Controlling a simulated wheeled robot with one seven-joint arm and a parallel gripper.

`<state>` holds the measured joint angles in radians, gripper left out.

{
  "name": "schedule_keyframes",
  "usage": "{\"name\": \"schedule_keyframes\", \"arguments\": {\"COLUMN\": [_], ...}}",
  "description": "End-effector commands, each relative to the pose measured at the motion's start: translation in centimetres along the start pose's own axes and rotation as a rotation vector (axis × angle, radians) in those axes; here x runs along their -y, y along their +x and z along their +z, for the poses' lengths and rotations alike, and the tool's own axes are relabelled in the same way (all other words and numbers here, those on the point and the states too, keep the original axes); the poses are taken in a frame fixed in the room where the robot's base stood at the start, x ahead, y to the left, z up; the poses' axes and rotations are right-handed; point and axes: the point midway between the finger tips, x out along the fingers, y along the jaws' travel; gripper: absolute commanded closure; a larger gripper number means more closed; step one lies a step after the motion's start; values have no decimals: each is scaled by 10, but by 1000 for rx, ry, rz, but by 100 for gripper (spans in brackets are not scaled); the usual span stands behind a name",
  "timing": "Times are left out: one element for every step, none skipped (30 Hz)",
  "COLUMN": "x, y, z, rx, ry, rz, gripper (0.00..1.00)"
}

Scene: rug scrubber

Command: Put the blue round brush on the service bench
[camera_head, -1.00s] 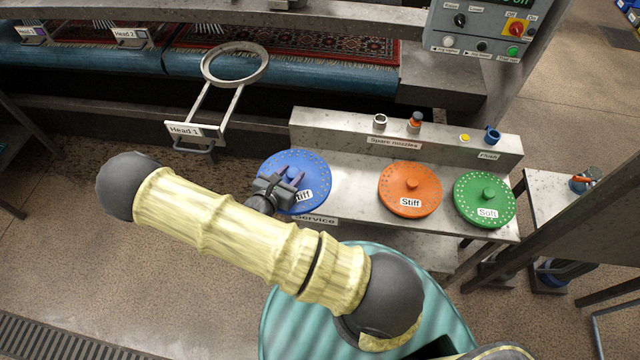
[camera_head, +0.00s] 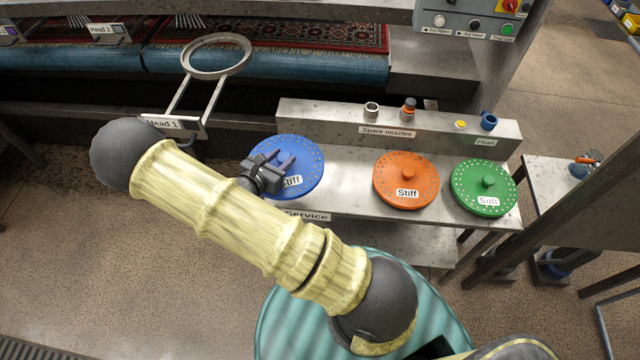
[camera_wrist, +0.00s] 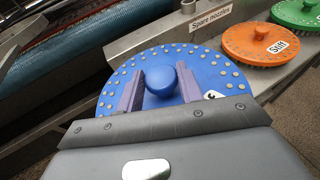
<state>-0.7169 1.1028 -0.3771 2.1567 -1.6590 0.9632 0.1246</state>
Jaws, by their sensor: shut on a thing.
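The blue round brush (camera_head: 305,160) is a disc marked Stiff with a raised knob and pale dots around its rim. It is over the left end of the grey service bench (camera_head: 345,190), behind the Service label. I cannot tell whether it rests on the top or hangs just above it. My gripper (camera_head: 287,159) is shut on the brush's knob. In the wrist view the purple fingers (camera_wrist: 159,88) stand on either side of the blue knob, with the brush's disc (camera_wrist: 215,70) spreading out beyond them. My wrist hides the near part of the disc.
An orange Stiff brush (camera_head: 390,172) and a green Soft brush (camera_head: 470,185) lie on the bench to the right. A raised back ledge (camera_head: 330,118) carries spare nozzles. A metal ring holder (camera_head: 190,68) labelled Head 1 stands at the left, near the rugs. A control box is at upper right.

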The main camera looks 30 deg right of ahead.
Motion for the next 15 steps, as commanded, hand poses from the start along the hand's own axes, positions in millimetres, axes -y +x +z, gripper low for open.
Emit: {"name": "schedule_keyframes", "arguments": {"x": [-1,-2,-2,-3,-3,-2,-2,-2,-2,-1,-1,0,1,2,4], "y": [9,13,18,21,24,29,32,36,40,44,47,52,55,59,64], "z": [-8,-8,-8,-8,-8,-8,-8,-8,-8,-8,-7,-7,-7,-6,-6], "rx": [6,7,9,10,11,13,13,14,14,14,14,15,15,15,15], "ry": [14,17,20,24,26,30,32,34,40,41,44,48,50,53,57], "rz": [-17,-26,-38,-47,-57,-70,-79,-89,-103,-112,-121,-136,-146,-156,-169], "gripper": [100,100,100,100,100,100,100,100,100,100,100,100,100,100,100]}}
